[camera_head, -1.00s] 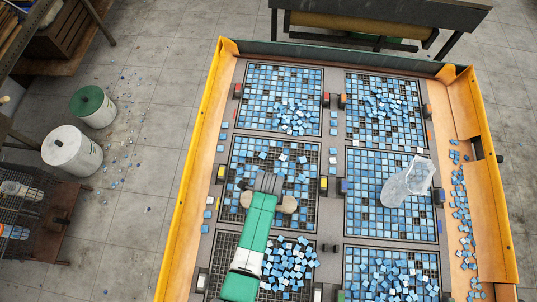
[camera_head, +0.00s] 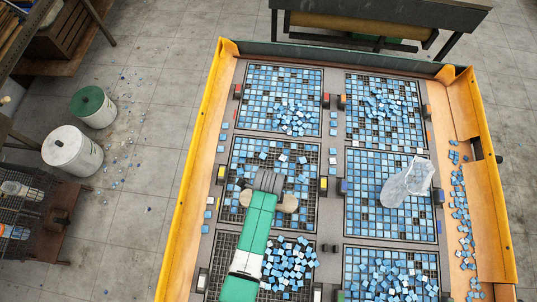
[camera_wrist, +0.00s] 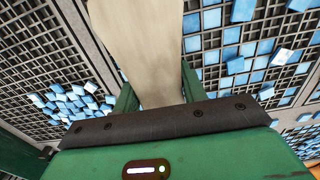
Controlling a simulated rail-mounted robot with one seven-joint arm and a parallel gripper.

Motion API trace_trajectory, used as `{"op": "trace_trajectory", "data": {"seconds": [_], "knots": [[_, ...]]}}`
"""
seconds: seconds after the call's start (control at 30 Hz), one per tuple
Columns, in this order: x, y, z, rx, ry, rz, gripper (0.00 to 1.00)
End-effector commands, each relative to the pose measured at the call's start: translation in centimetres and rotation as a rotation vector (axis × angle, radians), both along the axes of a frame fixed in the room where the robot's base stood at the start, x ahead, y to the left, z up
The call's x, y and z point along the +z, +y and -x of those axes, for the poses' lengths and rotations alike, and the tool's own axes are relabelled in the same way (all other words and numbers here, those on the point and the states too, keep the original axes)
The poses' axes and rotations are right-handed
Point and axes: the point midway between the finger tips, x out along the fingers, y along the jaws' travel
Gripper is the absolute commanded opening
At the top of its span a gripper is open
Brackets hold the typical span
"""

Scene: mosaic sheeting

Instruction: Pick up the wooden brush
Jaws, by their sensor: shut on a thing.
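The wooden brush (camera_wrist: 138,45) is a pale beige, smooth piece that runs up from my gripper to the top edge of the wrist view. My gripper (camera_wrist: 158,88) has its green fingers on either side of it, shut on it. In the head view the pale ends of the brush (camera_head: 289,203) stick out on both sides beneath my green and grey arm, over the middle-left mosaic sheet (camera_head: 303,220). My fingers are hidden there. The bristles are not clearly visible, and I cannot tell whether the brush touches the sheet.
Blue tile sheets in dark grids cover the table, with loose tiles heaped on several. A crumpled clear plastic bag (camera_head: 407,184) lies on the middle-right sheet. Yellow rails (camera_head: 196,150) edge the table.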

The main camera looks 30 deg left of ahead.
Motion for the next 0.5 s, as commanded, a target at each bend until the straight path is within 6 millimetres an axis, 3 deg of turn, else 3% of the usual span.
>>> {"op": "trace_trajectory", "data": {"seconds": [0.07,0.5], "knots": [[1.2,-0.1,0.4,0.000,0.000,0.000,0.15],[2.0,-3.7,11.2,-0.001,0.001,0.000,0.15]]}}
